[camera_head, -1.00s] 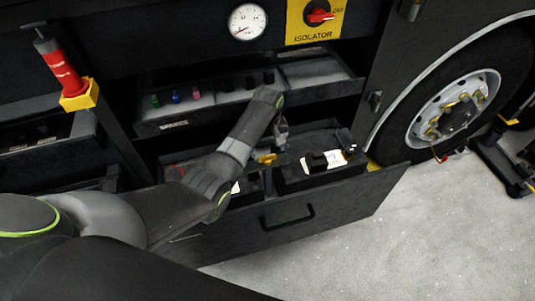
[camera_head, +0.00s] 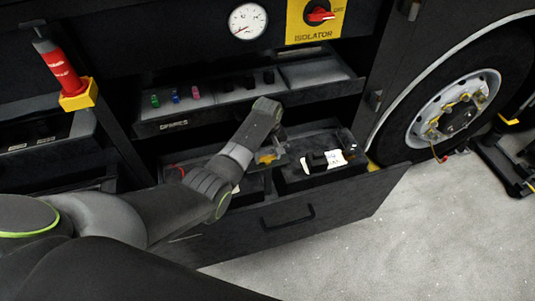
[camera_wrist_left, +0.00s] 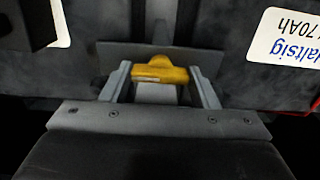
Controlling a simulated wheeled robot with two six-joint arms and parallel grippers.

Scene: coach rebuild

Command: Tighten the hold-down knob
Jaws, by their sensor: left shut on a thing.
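The yellow hold-down knob (camera_wrist_left: 160,72) sits between two dark batteries in the open lower drawer. In the left wrist view my left gripper (camera_wrist_left: 161,77) has one finger at each end of the knob and is shut on it. In the head view the knob (camera_head: 266,158) shows as a small yellow patch beside my left gripper (camera_head: 272,150), partly hidden by the wrist. The right battery (camera_head: 312,172) has a white label, which also shows in the left wrist view (camera_wrist_left: 288,38). The left battery is mostly hidden behind my left arm. My right gripper is not in view.
The drawer front with its handle (camera_head: 288,217) faces the open floor. A spares tray (camera_head: 240,96) with small coloured parts is above. A red isolator switch (camera_head: 319,14), a gauge (camera_head: 248,21) and a wheel (camera_head: 455,110) are nearby.

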